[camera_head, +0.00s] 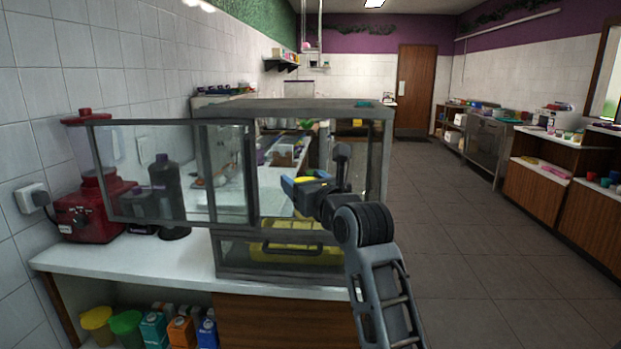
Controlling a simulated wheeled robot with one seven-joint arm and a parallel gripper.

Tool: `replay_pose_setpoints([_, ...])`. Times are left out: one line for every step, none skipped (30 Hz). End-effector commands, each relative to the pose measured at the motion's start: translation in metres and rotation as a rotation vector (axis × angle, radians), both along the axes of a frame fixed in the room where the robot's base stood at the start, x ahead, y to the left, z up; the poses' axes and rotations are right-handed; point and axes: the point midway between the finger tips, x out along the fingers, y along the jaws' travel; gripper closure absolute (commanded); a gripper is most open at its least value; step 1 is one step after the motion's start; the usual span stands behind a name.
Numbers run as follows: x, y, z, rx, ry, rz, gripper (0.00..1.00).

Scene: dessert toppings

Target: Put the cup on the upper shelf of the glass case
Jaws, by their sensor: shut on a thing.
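The glass case (374,109) stands on the white counter, with a grey frame, an upper compartment and a lower part. Its framed glass door (225,122) stands open to the left. My gripper (291,188) is at the upper opening, reaching left from my arm. I cannot tell how far inside it is. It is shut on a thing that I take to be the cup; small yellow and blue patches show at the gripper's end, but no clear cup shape. My wrist and arm hide part of the case's right side. The upper shelf surface is partly hidden.
A red blender (85,212) and a dark bottle (165,190) stand on the counter (190,262) behind the open door. Yellow things (295,250) show in the case's lower part, behind a dark handle. Cartons (181,330) and tubs stand below. The floor to the right is clear.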

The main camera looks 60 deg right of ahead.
Motion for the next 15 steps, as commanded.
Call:
replay_pose_setpoints([0.000, -0.005, 0.005, 0.002, 0.003, -0.004, 0.66])
replay_pose_setpoints([0.001, -0.009, 0.004, 0.005, 0.002, -0.005, 0.66])
replay_pose_setpoints([0.006, -0.019, 0.003, 0.006, -0.003, -0.006, 0.66])
replay_pose_setpoints([0.009, -0.026, 0.003, 0.006, -0.002, -0.006, 0.66])
replay_pose_setpoints([0.011, -0.033, 0.003, 0.007, -0.003, -0.006, 0.66])
replay_pose_setpoints([0.015, -0.041, 0.002, 0.006, -0.003, -0.005, 0.66])
replay_pose_setpoints([0.018, -0.048, 0.002, 0.006, -0.004, -0.004, 0.66])
replay_pose_setpoints([0.021, -0.054, 0.002, 0.005, -0.003, -0.004, 0.66])
replay_pose_setpoints([0.025, -0.063, 0.002, 0.006, -0.004, -0.004, 0.66])
replay_pose_setpoints([0.028, -0.070, 0.001, 0.006, -0.003, -0.003, 0.66])
replay_pose_setpoints([0.030, -0.077, 0.002, 0.005, -0.004, -0.004, 0.66])
replay_pose_setpoints([0.033, -0.085, 0.002, 0.005, -0.005, -0.004, 0.66])
replay_pose_setpoints([0.036, -0.092, 0.001, 0.005, -0.004, -0.005, 0.66])
replay_pose_setpoints([0.039, -0.098, 0.001, 0.005, -0.004, -0.004, 0.66])
replay_pose_setpoints([0.042, -0.106, 0.001, 0.005, -0.004, -0.004, 0.66])
